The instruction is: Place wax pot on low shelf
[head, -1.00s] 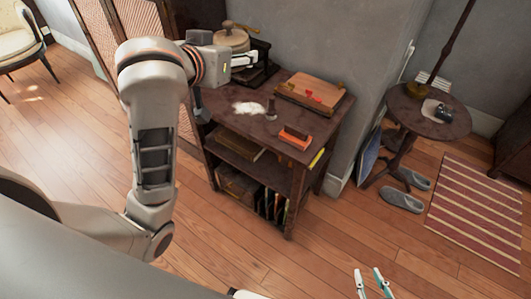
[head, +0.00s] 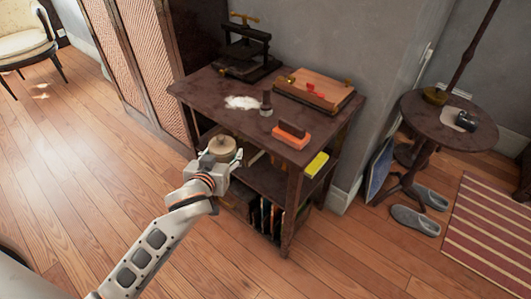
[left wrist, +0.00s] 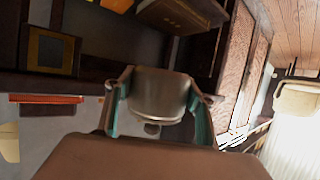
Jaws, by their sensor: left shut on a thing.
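The wax pot (head: 222,148) has a round beige lid with a small knob. In the left wrist view its grey metal body (left wrist: 158,97) sits between two teal fingertips. My left gripper (head: 220,157) is shut on it, at the left front of the dark wooden stand, below the top's height. The stand's middle shelf (head: 268,181) shows under the top, partly hidden by the pot and gripper. A lower shelf holds upright books (head: 266,215). I cannot tell whether the pot touches a shelf. My right gripper is not in view.
The stand's top (head: 215,88) carries a black press (head: 245,52), a wooden box (head: 313,90), an orange-based block (head: 291,134) and a small dark stamp (head: 266,103). A yellow item (head: 316,164) lies at the middle shelf's right end.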

